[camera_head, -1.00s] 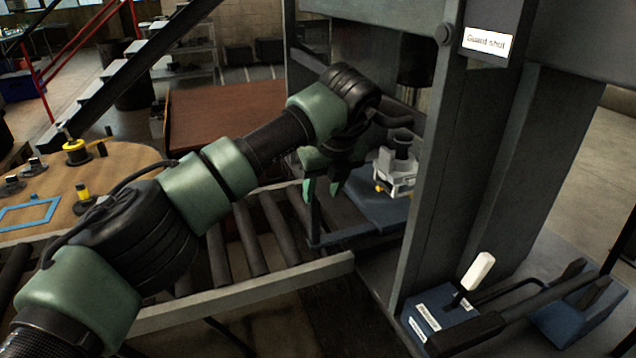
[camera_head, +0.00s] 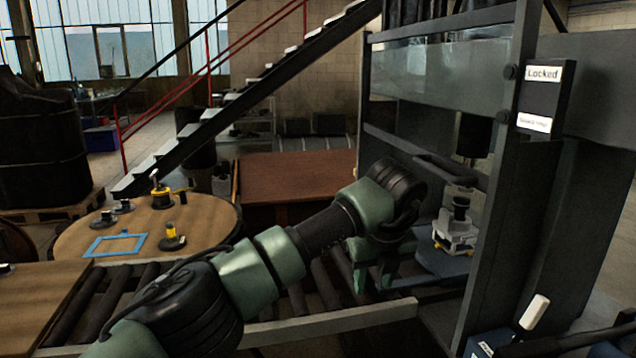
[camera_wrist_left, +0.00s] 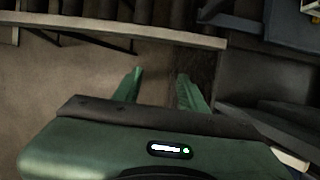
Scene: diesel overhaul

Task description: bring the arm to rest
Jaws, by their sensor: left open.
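My left arm comes in from the lower left in the head view and reaches toward the press frame. My left gripper (camera_head: 373,278) hangs beside the frame, fingers pointing down, open and empty. In the left wrist view its two green fingers (camera_wrist_left: 160,90) stand apart with only floor and dark metal between them. A silver-grey part with a black top (camera_head: 457,228) sits on the blue bed (camera_head: 440,262) inside the press, to the right of the gripper and apart from it. My right gripper is not in view.
The press post (camera_head: 505,220) with a "Locked" sign (camera_head: 543,72) stands right of the arm. A roller conveyor (camera_head: 305,295) and its pale rail (camera_head: 330,322) run below. A round wooden table (camera_head: 205,215) holds several parts and a blue frame (camera_head: 117,244). A white-handled lever (camera_head: 534,312) is at lower right.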

